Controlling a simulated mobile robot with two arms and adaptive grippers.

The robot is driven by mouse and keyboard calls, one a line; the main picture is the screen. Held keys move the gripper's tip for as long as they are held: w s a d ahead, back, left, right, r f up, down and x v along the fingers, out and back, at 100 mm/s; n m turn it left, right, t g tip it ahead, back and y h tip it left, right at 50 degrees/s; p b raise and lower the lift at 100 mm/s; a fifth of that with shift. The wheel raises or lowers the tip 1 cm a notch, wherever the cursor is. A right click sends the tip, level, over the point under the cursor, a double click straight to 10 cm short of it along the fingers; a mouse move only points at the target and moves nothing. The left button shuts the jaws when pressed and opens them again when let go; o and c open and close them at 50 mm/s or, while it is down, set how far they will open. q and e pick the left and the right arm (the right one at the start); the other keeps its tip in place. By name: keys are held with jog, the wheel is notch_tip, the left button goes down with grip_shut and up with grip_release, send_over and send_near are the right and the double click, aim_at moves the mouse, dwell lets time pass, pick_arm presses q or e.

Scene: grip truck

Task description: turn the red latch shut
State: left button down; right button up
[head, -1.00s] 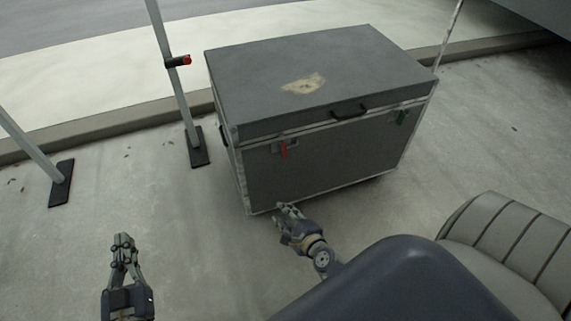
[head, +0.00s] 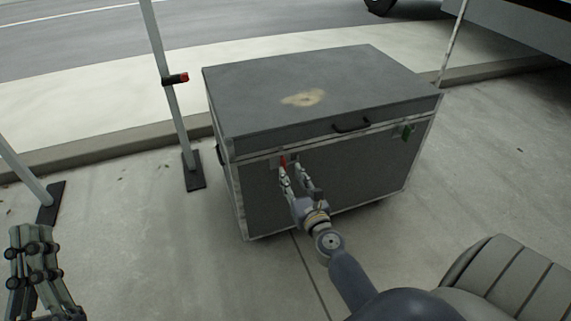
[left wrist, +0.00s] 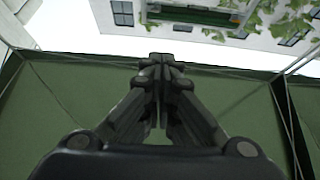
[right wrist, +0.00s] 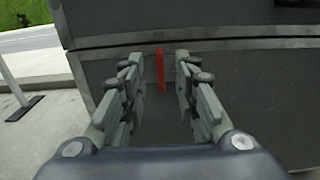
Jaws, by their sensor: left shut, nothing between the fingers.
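The red latch (head: 283,160) is on the front of the grey case, near its left end, just under the lid seam. In the right wrist view the latch (right wrist: 161,70) hangs straight down between the two fingers. My right gripper (head: 296,168) is open at the front of the case, with a finger on each side of the latch; I see gaps on both sides there. Its lower part is partly hidden by the gripper in the head view. My left gripper (head: 32,232) is shut and empty, raised at the far left, and its closed fingers (left wrist: 161,62) show in the left wrist view.
The grey case (head: 345,172) has a closed lid, a black handle (head: 351,125) and a green latch (head: 407,132) at its right. A pole (head: 170,100) on a black foot stands to its left.

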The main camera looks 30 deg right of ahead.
aim_at(285, 164)
jog(key=shift+x, duration=2.8)
grip_shut()
